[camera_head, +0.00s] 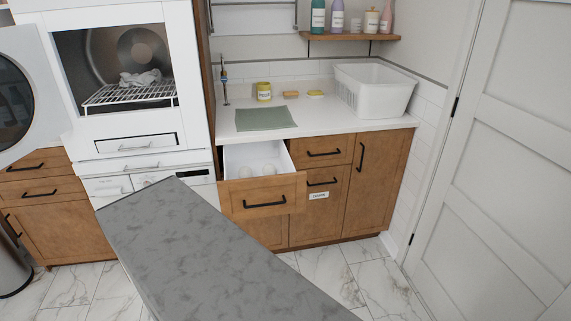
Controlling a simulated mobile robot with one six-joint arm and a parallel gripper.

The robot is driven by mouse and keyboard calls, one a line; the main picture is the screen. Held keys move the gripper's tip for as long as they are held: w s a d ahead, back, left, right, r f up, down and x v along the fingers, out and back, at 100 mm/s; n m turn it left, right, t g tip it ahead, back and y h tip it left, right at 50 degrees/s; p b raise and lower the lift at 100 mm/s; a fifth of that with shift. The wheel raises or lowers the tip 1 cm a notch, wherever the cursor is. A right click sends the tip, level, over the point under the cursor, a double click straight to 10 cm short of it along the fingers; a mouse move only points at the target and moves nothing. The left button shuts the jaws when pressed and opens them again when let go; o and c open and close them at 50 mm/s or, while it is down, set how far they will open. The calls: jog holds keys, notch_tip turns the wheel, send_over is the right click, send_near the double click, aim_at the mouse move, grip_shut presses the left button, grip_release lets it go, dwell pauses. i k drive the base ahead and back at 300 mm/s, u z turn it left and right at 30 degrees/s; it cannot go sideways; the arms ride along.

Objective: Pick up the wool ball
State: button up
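Pale round balls, which look like wool balls (268,169), lie inside an open drawer (262,198) under the counter. They are small and whitish against the white drawer interior, and the drawer's front wall partly hides them. I cannot tell their exact number. My gripper is not in view.
A long grey mottled surface (205,255) fills the lower foreground before the drawer. The counter (320,125) bears a green mat, a yellow jar and a white basket (375,90). Marble floor shows at right.

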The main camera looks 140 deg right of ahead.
aim_at(244, 172)
jog(key=u, duration=0.05)
jog(key=k, duration=2.15)
jog(key=z, duration=1.35)
jog(key=k, duration=0.6)
